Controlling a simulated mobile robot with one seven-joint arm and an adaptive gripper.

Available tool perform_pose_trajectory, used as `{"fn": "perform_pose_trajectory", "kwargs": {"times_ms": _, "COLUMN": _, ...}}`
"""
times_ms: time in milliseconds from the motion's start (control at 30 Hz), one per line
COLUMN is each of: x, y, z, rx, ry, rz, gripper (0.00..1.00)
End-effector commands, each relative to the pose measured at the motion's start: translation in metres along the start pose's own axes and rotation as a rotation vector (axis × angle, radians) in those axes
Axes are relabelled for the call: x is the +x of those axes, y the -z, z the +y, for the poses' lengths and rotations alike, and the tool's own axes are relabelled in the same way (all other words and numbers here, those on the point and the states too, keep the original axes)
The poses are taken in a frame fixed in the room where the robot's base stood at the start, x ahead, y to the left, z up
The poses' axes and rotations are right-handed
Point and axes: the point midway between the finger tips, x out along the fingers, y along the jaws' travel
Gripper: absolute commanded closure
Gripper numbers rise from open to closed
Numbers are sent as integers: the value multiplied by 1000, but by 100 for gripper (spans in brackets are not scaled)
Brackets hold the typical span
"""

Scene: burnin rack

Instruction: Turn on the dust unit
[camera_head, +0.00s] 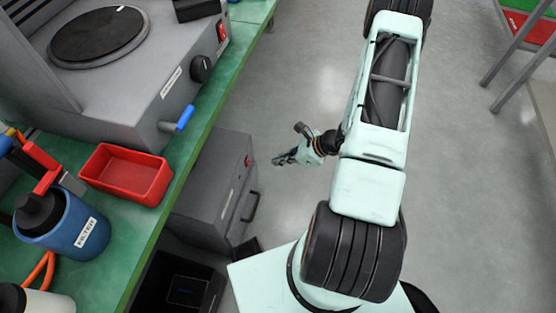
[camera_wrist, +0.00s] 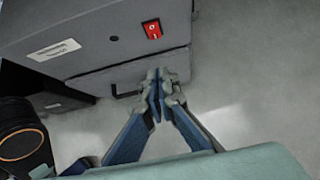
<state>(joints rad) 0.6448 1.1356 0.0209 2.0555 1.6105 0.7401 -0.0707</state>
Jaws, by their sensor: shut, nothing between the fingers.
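A grey floor cabinet (camera_head: 215,180), which appears to be the dust unit, stands under the bench's edge. A red switch (camera_head: 248,160) sits high on its front, with a dark handle (camera_head: 250,207) lower down. The wrist view shows the red rocker switch (camera_wrist: 152,29) with white marks, beside a dark round hole. I cannot tell its position, and the cabinet's label (camera_wrist: 55,50) is not legible. My gripper (camera_head: 277,161) is to the right of the cabinet front, apart from the switch. Its fingertips (camera_wrist: 158,84) are together and empty, below the switch in the wrist view.
The green bench (camera_head: 150,215) holds a grey machine (camera_head: 130,85) with a black knob, its own red switch (camera_head: 222,31) and a blue lever. A red tray (camera_head: 127,174) and a blue canister (camera_head: 65,232) are also there. A black open bin (camera_head: 180,285) stands below.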

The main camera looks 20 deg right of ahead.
Motion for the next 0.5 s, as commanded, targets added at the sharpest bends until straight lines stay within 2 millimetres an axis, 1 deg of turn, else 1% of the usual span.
{"fn": "perform_pose_trajectory", "kwargs": {"times_ms": 33, "x": 15, "y": 2, "z": 1, "rx": -2, "ry": -3, "rz": -2, "gripper": 100}}
{"fn": "perform_pose_trajectory", "kwargs": {"times_ms": 100, "x": 31, "y": 2, "z": 1, "rx": -1, "ry": -4, "rz": 0, "gripper": 100}}
{"fn": "perform_pose_trajectory", "kwargs": {"times_ms": 300, "x": 71, "y": 2, "z": 1, "rx": -3, "ry": -3, "rz": 0, "gripper": 100}}
{"fn": "perform_pose_trajectory", "kwargs": {"times_ms": 400, "x": 82, "y": -12, "z": 0, "rx": -6, "ry": -2, "rz": -1, "gripper": 100}}
{"fn": "perform_pose_trajectory", "kwargs": {"times_ms": 500, "x": 89, "y": -19, "z": 0, "rx": -5, "ry": 0, "rz": 0, "gripper": 100}}
